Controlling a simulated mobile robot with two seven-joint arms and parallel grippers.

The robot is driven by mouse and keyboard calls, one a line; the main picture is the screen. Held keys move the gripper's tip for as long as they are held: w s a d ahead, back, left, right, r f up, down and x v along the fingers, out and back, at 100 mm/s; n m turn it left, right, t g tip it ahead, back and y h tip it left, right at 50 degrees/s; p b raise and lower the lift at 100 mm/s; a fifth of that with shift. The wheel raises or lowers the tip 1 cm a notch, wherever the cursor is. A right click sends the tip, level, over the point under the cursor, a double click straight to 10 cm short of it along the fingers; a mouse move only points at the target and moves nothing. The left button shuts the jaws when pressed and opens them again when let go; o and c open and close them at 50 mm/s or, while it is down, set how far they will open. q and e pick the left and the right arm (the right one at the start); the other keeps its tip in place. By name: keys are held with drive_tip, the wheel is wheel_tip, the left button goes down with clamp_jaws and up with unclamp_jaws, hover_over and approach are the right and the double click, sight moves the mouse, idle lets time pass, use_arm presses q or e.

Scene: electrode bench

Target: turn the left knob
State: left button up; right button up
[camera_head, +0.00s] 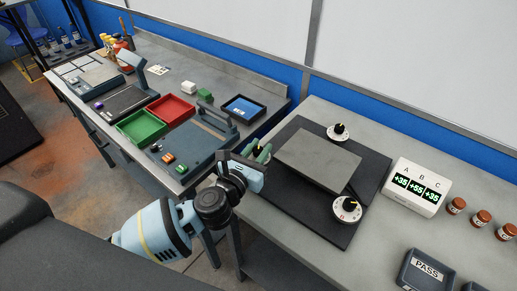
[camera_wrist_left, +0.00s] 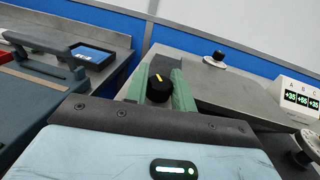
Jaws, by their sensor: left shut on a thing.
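The left knob is black with a yellow pointer line; in the left wrist view it (camera_wrist_left: 158,88) sits between the green fingers of my left gripper (camera_wrist_left: 158,95). In the head view my left gripper (camera_head: 258,152) is at the left edge of the grey plate (camera_head: 318,158), and its fingers mostly hide that knob. The gripper is shut on the left knob. My right gripper is in neither view.
Two other black knobs on white dials stand at the back (camera_head: 338,132) and front right (camera_head: 347,209) of the plate. A white display (camera_head: 416,187) reads A +35, B +55, C +35. Brown jars (camera_head: 456,205) and a PASS tray (camera_head: 428,271) lie right. Another bench with trays (camera_head: 170,108) stands left.

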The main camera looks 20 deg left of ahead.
use_arm(q)
drive_tip(key=shift+n+y, duration=0.3)
drive_tip(key=shift+y, duration=0.1)
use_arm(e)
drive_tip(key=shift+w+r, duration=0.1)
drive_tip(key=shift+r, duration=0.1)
use_arm(q)
drive_tip(key=shift+y, duration=0.4)
drive_tip(key=shift+n+y, duration=0.8)
drive_tip(key=shift+y, duration=0.1)
drive_tip(key=shift+f+n+y, duration=0.15)
drive_tip(key=shift+n+y, duration=0.55)
drive_tip(key=shift+y, duration=0.4)
drive_tip(key=shift+n+g+y+b, duration=0.4)
drive_tip(key=shift+n+y, duration=0.7)
drive_tip(key=shift+y, duration=0.7)
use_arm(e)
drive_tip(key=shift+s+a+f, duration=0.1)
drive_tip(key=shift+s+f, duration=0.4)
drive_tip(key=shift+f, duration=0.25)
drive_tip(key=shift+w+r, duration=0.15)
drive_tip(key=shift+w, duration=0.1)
use_arm(q)
drive_tip(key=o, duration=1)
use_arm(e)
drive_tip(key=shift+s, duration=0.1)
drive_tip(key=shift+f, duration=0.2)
